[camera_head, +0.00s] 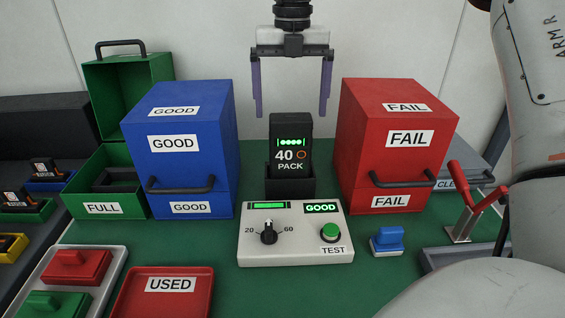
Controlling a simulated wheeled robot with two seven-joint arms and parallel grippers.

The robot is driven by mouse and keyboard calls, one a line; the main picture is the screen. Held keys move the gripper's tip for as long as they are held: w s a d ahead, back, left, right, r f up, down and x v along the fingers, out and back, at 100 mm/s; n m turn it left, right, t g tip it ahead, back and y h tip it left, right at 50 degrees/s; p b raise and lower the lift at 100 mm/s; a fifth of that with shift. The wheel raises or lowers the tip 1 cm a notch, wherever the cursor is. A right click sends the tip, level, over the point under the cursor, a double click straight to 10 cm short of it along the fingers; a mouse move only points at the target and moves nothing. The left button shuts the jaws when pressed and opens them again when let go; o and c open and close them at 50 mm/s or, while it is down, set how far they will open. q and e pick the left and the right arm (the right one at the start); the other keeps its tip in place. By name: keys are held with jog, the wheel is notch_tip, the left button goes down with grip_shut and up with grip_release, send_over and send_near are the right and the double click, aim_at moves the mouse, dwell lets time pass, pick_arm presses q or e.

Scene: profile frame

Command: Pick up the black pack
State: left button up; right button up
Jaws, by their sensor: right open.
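The black pack (291,150) stands upright in a black holder (290,186) behind the tester, in the middle of the bench. Its front shows a green bar display, "40" with an orange ring, and "PACK". My right gripper (291,108) hangs above the pack, fingers pointing down. It is open, with one purple finger to the left and one to the right; the fingertips are about level with the pack's top and apart from it. The white tester (290,245) has a lit "GOOD" display, a 20–60 knob and a green TEST button. My left gripper is not in view.
A blue GOOD box (180,160) stands left of the pack and a red FAIL box (395,150) right. Green FULL case (103,207), red USED tray (142,300), a small blue block (387,240) and a red-handled clamp (474,195) surround them. My arm covers the right side.

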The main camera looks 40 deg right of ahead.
aim_at(290, 146)
jog(key=shift+w+f, duration=0.15)
jog(key=shift+f, duration=0.5)
notch_tip(290, 146, down, 5)
jog(key=shift+r, duration=0.15)
jog(key=f, duration=0.5)
jog(key=shift+s+a, duration=0.15)
jog(key=shift+s, duration=0.05)
jog(key=c, duration=1.4)
jog(key=shift+c, duration=0.7)
jog(key=shift+r, duration=0.15)
